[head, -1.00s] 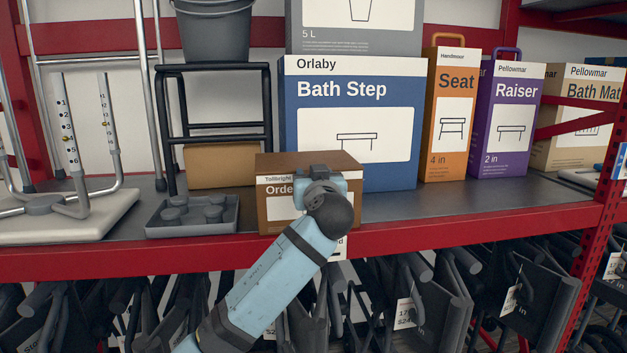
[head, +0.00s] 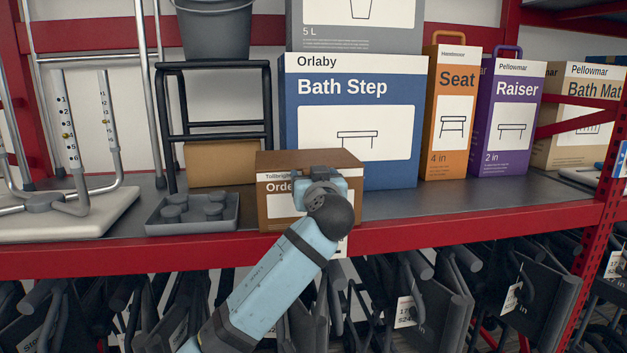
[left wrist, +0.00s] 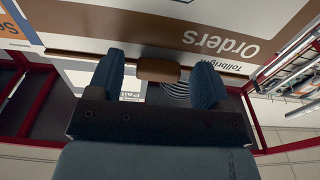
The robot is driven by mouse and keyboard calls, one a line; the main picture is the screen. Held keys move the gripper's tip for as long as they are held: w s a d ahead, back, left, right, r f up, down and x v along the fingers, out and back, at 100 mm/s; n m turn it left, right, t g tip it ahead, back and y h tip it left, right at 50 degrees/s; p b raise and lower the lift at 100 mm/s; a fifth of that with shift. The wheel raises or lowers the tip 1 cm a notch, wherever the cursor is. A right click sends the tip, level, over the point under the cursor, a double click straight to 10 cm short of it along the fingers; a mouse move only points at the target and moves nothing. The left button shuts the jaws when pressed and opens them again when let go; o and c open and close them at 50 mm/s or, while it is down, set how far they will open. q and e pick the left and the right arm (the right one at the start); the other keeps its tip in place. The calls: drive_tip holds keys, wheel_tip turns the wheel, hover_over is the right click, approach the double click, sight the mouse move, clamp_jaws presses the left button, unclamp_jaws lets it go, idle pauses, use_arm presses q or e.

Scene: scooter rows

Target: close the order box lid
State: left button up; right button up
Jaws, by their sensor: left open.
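The order box (head: 268,188) is a brown carton with a white label, near the front edge of the shelf. Its brown top (head: 300,160) looks flat in the head view; I cannot tell whether the lid is fully down. My left gripper (head: 322,180) is in front of the box and hides the right part of its front. In the left wrist view the box front (left wrist: 190,22) shows upside down with the word "Orders". My open left gripper (left wrist: 158,82) has a finger on either side of a small brown tab (left wrist: 158,70) at the box edge. Contact is unclear.
A blue Bath Step box (head: 400,120) stands close behind the order box. A grey tray (head: 190,222) lies to its left and a black stool frame (head: 215,128) behind that. The shelf (head: 480,204) is clear to the right. A red rail (head: 450,232) runs along its front.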

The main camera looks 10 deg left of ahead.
use_arm(q)
drive_tip(key=v, duration=1.3)
drive_tip(key=shift+s, duration=0.3)
drive_tip(key=shift+d+f, duration=0.15)
